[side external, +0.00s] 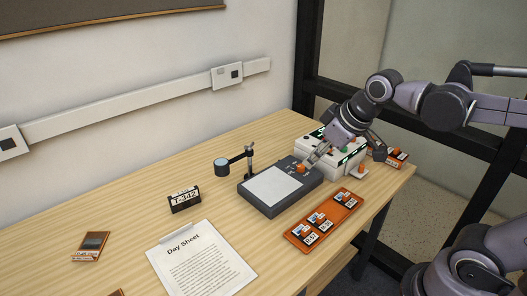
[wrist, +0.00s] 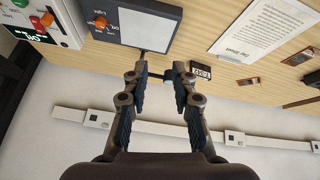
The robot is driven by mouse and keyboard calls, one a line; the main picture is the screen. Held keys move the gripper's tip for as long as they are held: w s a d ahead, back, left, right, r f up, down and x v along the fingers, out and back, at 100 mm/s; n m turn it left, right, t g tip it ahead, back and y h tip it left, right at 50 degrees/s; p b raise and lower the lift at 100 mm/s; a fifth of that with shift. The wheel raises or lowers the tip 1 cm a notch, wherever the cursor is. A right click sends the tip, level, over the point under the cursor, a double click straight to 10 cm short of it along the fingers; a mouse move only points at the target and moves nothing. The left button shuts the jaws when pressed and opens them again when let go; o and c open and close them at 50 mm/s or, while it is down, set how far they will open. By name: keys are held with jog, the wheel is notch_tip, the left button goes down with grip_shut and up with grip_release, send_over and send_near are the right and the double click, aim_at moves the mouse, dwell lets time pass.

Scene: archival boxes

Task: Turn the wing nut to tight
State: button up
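I cannot pick out a wing nut or any "tight" mark for certain; they may be too small or hidden. A black stand (side external: 250,160) with a jointed arm and a round lens head (side external: 222,167) stands behind the grey light pad (side external: 247,196). In the wrist view, part of a dark stand shows between and behind my fingers. The knob (wrist: 100,22) lies off to the upper left there.
An orange tray (side external: 297,236) with labelled pieces lies in front. A "T-342" block (side external: 184,200) and a Day Sheet clipboard (side external: 202,262) lie left. The table's left middle is mostly clear.

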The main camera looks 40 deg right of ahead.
jog(key=w+r+n+g, duration=0.1)
jog(key=w+r+n, duration=0.2)
jog(key=w+r, duration=0.3)
jog(key=n+g, duration=0.5)
jog(key=n, duration=0.8)
send_over(249, 147)
notch_tip(249, 147, down, 6)
jog(key=shift+w+d+f, duration=0.1)
jog(key=shift+f, duration=5.25)
grip_shut()
